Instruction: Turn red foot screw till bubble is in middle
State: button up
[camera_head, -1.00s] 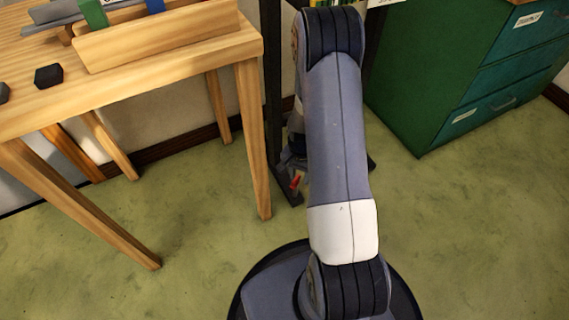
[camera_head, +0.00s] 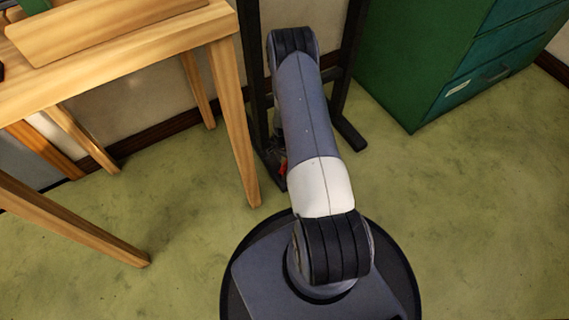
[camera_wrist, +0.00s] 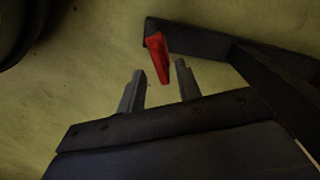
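The red foot screw (camera_wrist: 159,60) shows in the wrist view as a red bar at the end of a dark foot (camera_wrist: 190,40). My gripper (camera_wrist: 160,80) is open, with its two grey fingers apart. The near end of the red bar appears between the fingertips in the picture. I cannot tell whether it is at their depth, and I see no contact. In the head view a small red bit of the screw (camera_head: 283,166) shows beside my arm, low by the floor. My gripper is hidden there by my arm. The bubble is not in view.
A wooden table (camera_head: 130,62) stands at the left, one leg (camera_head: 236,130) close to the dark stand. The dark stand's other foot (camera_head: 348,132) reaches right on the floor. A green cabinet (camera_head: 415,60) stands at the right. The green floor between stand and cabinet is clear.

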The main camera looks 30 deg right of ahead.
aim_at(284, 172)
jog(key=shift+f, duration=1.2)
jog(key=shift+c, duration=0.5)
grip_shut()
